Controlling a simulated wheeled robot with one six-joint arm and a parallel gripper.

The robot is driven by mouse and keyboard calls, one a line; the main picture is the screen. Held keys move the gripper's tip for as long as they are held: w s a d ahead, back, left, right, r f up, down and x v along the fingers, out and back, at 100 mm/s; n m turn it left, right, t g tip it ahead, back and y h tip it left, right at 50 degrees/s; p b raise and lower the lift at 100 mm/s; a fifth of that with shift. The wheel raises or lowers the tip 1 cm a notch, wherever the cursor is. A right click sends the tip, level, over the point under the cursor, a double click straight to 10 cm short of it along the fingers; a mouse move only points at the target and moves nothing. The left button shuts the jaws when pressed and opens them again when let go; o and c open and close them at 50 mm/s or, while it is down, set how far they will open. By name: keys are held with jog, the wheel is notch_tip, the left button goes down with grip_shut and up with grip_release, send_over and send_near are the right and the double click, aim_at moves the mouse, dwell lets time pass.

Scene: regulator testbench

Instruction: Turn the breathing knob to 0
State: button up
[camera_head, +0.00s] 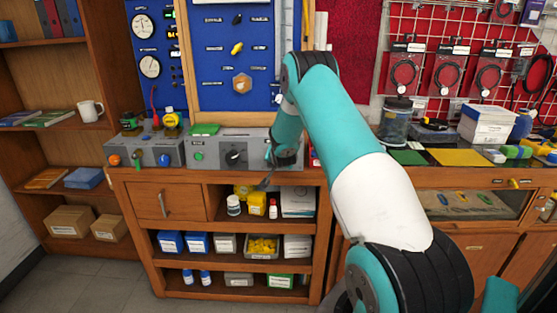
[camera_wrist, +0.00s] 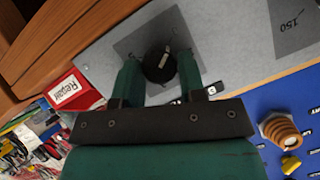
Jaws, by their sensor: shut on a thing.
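In the wrist view, a black round knob (camera_wrist: 157,68) with a pale pointer mark sits on a dark square plate on the grey bench panel (camera_wrist: 225,50). The two fingers of my gripper (camera_wrist: 160,75) stand one on each side of the knob and are shut on it. The label beside the knob is mostly hidden by my gripper, so I cannot read it or the pointer's value. In the head view, my gripper (camera_head: 284,157) is at the right end of the grey panel (camera_head: 215,145) and hides the gripped knob.
Another black knob (camera_head: 235,157) and a green button (camera_head: 198,156) are further left on the panel. A blue board (camera_head: 235,90) with knobs rises behind it. In the wrist view, a red "Repair" box (camera_wrist: 72,91) stands close to my gripper. Open shelves lie below.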

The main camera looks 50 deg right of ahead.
jog(key=o, duration=0.9)
jog(key=shift+w+a+f, duration=0.1)
jog(key=shift+a+f, duration=0.1)
jog(key=shift+a, duration=0.05)
jog(key=shift+d, duration=0.15)
jog(key=shift+r, duration=0.1)
jog(key=b+v, duration=0.3)
jog(key=v, duration=1.4)
jog(key=shift+r, duration=0.25)
